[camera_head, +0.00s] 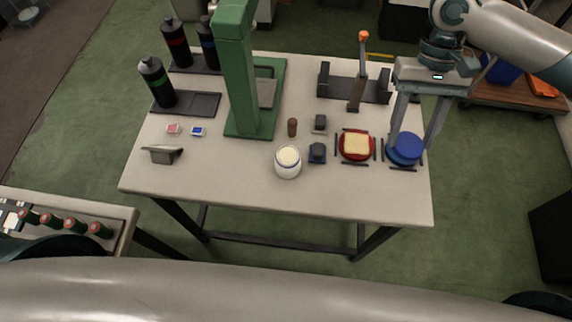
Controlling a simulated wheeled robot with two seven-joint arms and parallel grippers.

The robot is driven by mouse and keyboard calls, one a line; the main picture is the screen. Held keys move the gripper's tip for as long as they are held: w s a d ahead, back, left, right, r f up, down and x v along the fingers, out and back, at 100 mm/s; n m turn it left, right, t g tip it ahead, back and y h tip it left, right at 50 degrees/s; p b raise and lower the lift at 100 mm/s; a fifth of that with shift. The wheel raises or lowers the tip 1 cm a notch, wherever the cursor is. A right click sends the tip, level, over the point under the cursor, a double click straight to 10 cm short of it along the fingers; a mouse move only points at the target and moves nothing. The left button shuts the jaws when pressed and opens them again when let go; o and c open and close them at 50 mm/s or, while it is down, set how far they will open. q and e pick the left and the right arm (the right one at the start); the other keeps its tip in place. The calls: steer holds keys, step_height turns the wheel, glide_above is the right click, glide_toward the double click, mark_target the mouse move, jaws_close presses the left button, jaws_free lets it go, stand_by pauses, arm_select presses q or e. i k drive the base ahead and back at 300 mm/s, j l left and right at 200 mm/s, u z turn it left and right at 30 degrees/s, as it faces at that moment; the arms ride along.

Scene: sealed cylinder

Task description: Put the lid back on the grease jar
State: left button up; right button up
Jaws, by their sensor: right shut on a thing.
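The grease jar (288,168) is a white round jar with pale cream contents. It stands open near the front middle of the table. A round blue lid (405,153) is at the table's right side, beside the red dish. My right gripper (409,144) reaches down from the upper right and is shut on the blue lid, one finger on each side. Whether the lid touches the table is hard to tell. My left gripper is not in view.
A red dish (345,156) with a yellow square stands between jar and lid. Small dark blocks (317,152) and a brown cylinder (292,127) stand near the jar. A tall green press (240,80) rises behind. The table's front strip (350,195) is clear.

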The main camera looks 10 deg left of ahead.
mark_target(287, 160)
steer(key=k+j, duration=0.1)
steer(key=k, duration=0.3)
steer(key=k+j, duration=0.15)
steer(key=k, duration=0.3)
